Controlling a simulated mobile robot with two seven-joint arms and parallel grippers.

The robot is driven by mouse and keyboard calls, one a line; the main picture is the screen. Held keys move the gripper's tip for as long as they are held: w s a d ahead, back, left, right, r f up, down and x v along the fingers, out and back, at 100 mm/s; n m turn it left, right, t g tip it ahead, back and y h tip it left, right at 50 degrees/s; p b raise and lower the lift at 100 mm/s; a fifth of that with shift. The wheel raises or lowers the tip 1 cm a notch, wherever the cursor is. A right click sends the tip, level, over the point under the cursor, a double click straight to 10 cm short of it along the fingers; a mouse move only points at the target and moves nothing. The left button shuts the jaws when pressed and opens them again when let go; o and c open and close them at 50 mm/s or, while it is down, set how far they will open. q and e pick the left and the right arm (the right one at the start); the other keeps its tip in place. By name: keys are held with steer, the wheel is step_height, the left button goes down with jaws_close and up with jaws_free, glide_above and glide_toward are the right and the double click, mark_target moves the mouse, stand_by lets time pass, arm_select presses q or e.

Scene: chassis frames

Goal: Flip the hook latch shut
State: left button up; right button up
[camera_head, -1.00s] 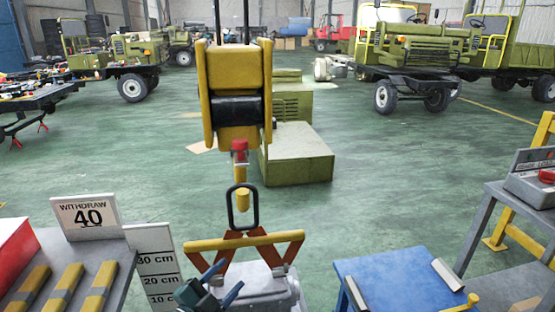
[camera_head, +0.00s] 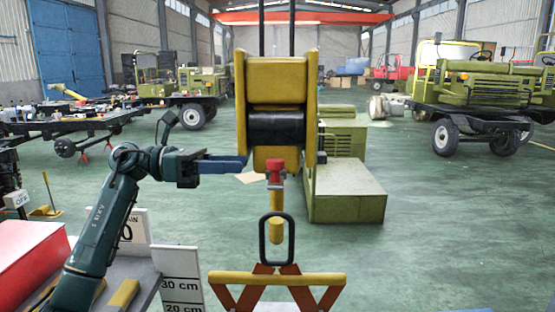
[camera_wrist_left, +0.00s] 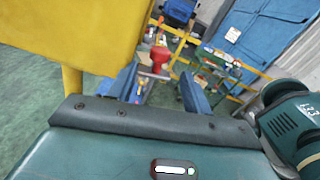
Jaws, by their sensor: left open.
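A yellow hoist block (camera_head: 279,82) hangs in the middle of the head view. Below it is a red latch piece (camera_head: 276,168) above a yellow hook part (camera_head: 276,228). A black ring (camera_head: 265,245) hangs around the lower yellow part. My left gripper (camera_head: 242,165) has its blue fingers pointing right, just left of the block's lower end and the red latch. The block's yellow side (camera_wrist_left: 75,30) fills the upper left there. My right gripper is not visible.
An orange-legged lifting frame with a yellow bar (camera_head: 278,279) is under the ring. A table with a red box (camera_head: 30,262), yellow bars and a centimetre scale board (camera_head: 180,285) stands at lower left. A green machine (camera_head: 345,193) stands behind; floor to the right is open.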

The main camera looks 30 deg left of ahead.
mark_target(276, 160)
arm_select(q)
steer(key=p+x, duration=0.2)
steer(key=x, duration=0.6)
steer(key=shift+d, duration=0.25)
jaws_close()
